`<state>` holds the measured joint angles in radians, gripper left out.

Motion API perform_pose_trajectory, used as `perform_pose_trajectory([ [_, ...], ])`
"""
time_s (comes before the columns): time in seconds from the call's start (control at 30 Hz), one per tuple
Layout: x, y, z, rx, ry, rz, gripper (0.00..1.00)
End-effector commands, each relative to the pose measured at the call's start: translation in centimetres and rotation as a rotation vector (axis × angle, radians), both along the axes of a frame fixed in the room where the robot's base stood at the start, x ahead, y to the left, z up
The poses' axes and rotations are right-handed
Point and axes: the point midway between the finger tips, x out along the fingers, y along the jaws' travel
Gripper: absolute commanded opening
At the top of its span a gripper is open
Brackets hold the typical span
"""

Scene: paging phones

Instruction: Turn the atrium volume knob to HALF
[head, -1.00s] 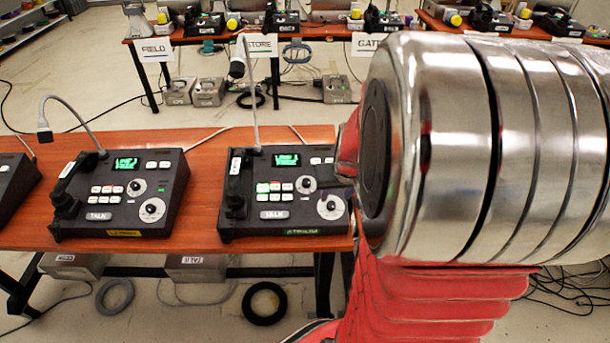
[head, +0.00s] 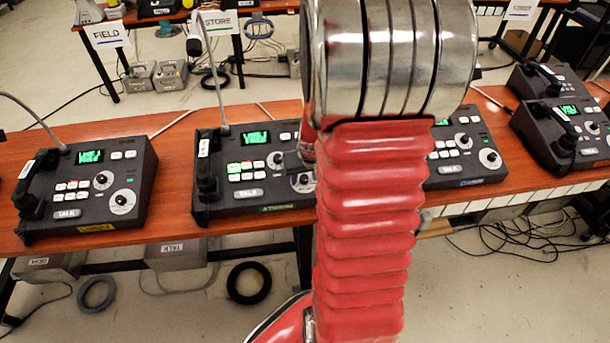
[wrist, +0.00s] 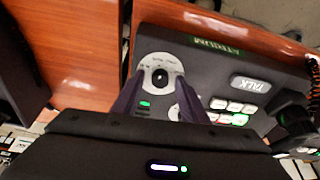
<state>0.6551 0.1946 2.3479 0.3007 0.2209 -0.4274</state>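The atrium phone (head: 225,165) is a dark desk unit with a green screen, white keys and a green ATRIUM label (head: 279,207). Its lower right dial, with a black volume knob (head: 303,181), shows just left of my arm. In the wrist view the phone is inverted, and the black knob (wrist: 160,75) sits on its white round plate. My gripper (wrist: 160,82) is open, with one dark finger on each side of that knob. I cannot tell whether they touch it. The knob's setting is too small to read. In the head view my arm hides most of the gripper.
A similar phone with a yellow label (head: 90,190) stands left on the orange table (head: 180,225). Another phone (head: 460,150) and a dark unit (head: 565,130) stand to the right. A smaller second knob (head: 275,160) lies close by on the atrium phone. A gooseneck microphone (head: 213,80) rises behind it.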

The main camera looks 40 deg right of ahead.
Motion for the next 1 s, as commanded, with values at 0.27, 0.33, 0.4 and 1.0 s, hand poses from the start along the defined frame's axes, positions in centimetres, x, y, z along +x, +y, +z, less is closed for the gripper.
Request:
perform_pose_trajectory([
  [0.27, -0.01, -0.03, 0.02, 0.000, 0.000, 0.000, 0.34],
  [0.33, -0.01, -0.03, 0.02, 0.000, 0.000, 0.000, 0.29],
  [0.4, -0.02, -0.03, 0.03, 0.000, 0.000, 0.000, 0.24],
  [1.0, 0.00, 0.00, 0.03, 0.001, -0.001, -0.006, 0.00],
])
